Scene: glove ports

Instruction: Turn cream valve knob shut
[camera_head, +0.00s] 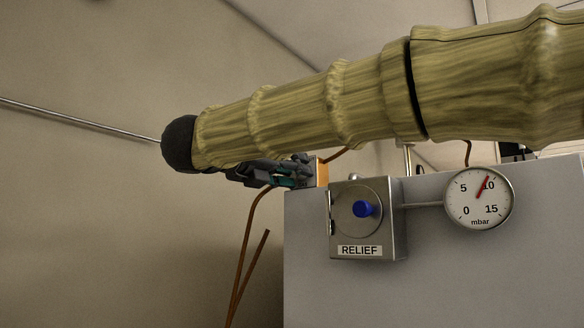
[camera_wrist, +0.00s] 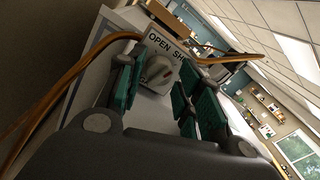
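The cream valve knob (camera_wrist: 157,72) shows in the wrist view, below a white label (camera_wrist: 166,45) reading "OPEN SH", the rest of which is hidden. My gripper (camera_wrist: 156,85) is open, with its green-padded fingers on either side of the knob in the picture. Gaps show between the knob and the pads, and I cannot tell whether the tips reach past its face. In the head view my gripper (camera_head: 292,173) is at the top left corner of the grey cabinet (camera_head: 430,260). The knob cannot be made out there.
A RELIEF box (camera_head: 390,240) with a blue knob (camera_head: 363,209) and a pressure gauge (camera_head: 480,199), its red needle near 10, are on the cabinet front. Copper pipes (camera_head: 246,255) run beside the cabinet and near my fingers in the wrist view.

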